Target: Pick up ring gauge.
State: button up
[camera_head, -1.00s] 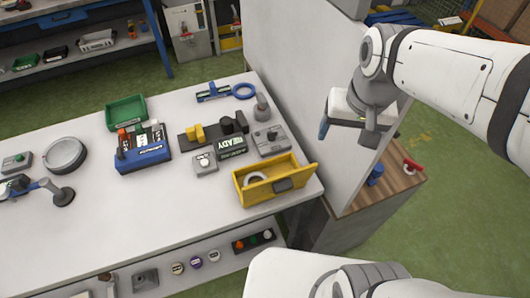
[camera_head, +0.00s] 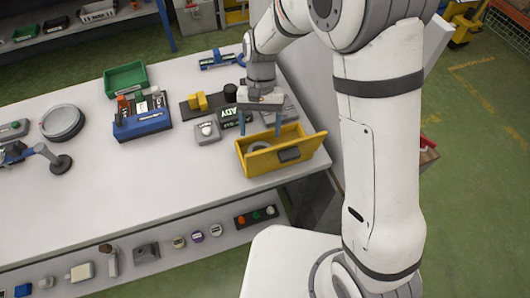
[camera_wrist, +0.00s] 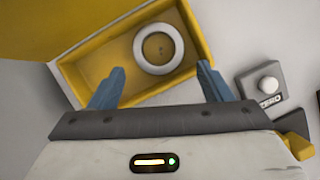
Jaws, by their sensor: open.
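The ring gauge (camera_wrist: 139,50) is a white ring lying flat inside a yellow open drawer or bin (camera_wrist: 198,45). In the head view the ring (camera_head: 261,147) shows partly above the front wall of the yellow bin (camera_head: 262,166). My gripper (camera_head: 262,127) is above the back of the bin, pointing down. In the wrist view its two blue fingers (camera_wrist: 160,85) are spread wide and empty, with the ring between and beyond their tips, not touched.
A grey button box (camera_head: 207,133) marked ZERO stands beside the bin; it also shows in the wrist view (camera_wrist: 267,88). A dark READY display (camera_head: 233,117) is close to my fingers. A blue holder (camera_head: 142,122) and green tray (camera_head: 125,80) stand left. Bare table lies in front.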

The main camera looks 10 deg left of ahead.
aim_at(261, 145)
jog(key=p+x, duration=0.1)
jog(key=x, duration=0.5)
jog(key=shift+d+f+p, duration=0.1)
jog(key=shift+f+p, duration=0.1)
jog(key=shift+p, duration=0.1)
jog(key=c, duration=0.7)
jog(key=shift+c, duration=0.2)
jog(key=shift+w+r, duration=0.1)
